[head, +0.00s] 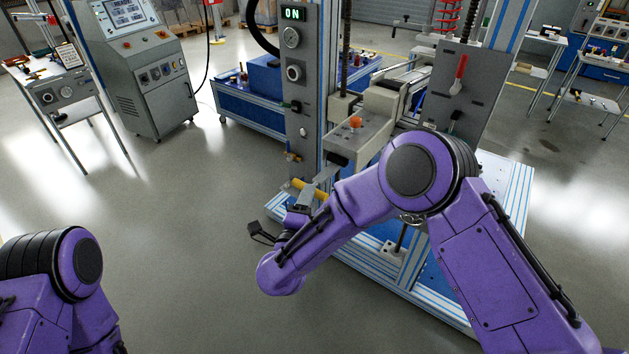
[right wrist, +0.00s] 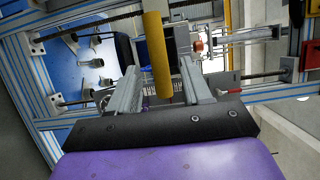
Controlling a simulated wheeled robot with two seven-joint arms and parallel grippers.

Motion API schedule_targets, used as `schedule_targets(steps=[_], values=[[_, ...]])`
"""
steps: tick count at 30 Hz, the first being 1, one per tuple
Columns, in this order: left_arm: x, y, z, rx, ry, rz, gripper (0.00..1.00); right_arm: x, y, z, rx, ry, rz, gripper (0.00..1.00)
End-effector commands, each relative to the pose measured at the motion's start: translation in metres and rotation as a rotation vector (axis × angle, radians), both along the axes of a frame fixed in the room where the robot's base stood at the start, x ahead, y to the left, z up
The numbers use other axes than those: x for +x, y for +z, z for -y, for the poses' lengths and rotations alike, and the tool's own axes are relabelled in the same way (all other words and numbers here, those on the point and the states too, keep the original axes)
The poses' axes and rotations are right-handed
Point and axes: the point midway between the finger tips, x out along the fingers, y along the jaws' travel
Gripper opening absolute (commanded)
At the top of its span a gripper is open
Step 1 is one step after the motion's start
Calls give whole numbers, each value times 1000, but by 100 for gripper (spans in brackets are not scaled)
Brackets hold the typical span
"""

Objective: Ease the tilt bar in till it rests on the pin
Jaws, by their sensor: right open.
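The yellow bar, which I take to be the tilt bar, (head: 311,189) sticks out from the front of the test machine, low beside the grey column. I cannot make out the pin. My left arm shows at the lower left, but its gripper is out of view.
The grey column (head: 299,100) has a lit ON display (head: 292,13). An orange knob (head: 355,122) sits on the machine's arm, right of the column. A red-handled lever (head: 460,66) is on the grey plate.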

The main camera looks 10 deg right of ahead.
Motion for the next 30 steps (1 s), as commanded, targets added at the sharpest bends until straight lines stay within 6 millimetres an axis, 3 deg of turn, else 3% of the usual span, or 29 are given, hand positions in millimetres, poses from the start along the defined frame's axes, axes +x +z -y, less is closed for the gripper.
schedule_targets(steps=[3,9,19,20,24,30], values=[[0,12,0,0,0,0,43,25,3,14,1,-4,-2,49],[0,19,0,0,0,0,43,54,1,28,-1,-1,-3,49],[0,20,0,0,0,0,43,61,-1,32,-4,1,-3,49],[0,20,0,0,0,0,43,61,-1,32,-4,1,-3,45],[0,20,0,0,0,0,43,61,-1,32,-4,1,-3,0],[0,16,0,0,0,0,43,64,-2,36,-4,-1,-2,0]])
